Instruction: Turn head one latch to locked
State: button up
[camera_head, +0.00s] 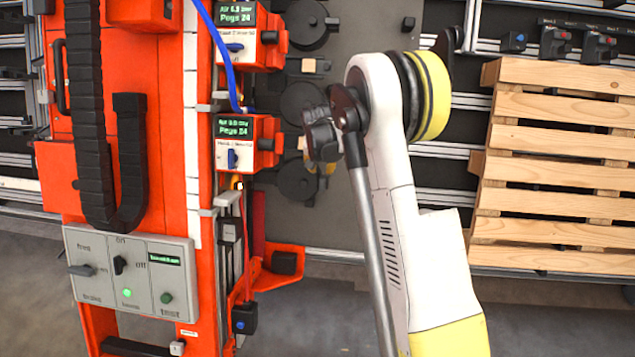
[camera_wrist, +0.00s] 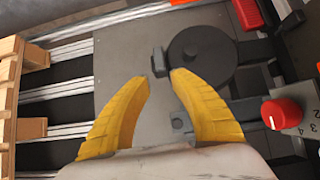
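Two orange head units with small displays and white faceplates stand in the head view, an upper one (camera_head: 267,22) and a lower one (camera_head: 268,132). Their printing is too small to tell surely which is head one. The upper unit's blue latch (camera_head: 235,47) lies horizontal; the lower unit's blue latch (camera_head: 232,158) stands vertical. My gripper (camera_wrist: 160,76) is open and empty in the wrist view, its yellow fingers apart. In the head view it is right of the lower unit, apart from both latches and largely hidden behind my wrist.
Black round discs sit on the grey plate; one (camera_wrist: 205,65) is close to my right finger, beside a small dark block (camera_wrist: 158,61). A red knob (camera_wrist: 282,113) is at right. A control panel (camera_head: 130,272) stands lower left, a wooden pallet (camera_head: 560,165) at right.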

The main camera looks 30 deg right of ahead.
aim_at(322, 180)
jog(key=b+x, duration=0.3)
jog(key=x, duration=0.6)
jog(key=shift+f, duration=0.1)
grip_shut()
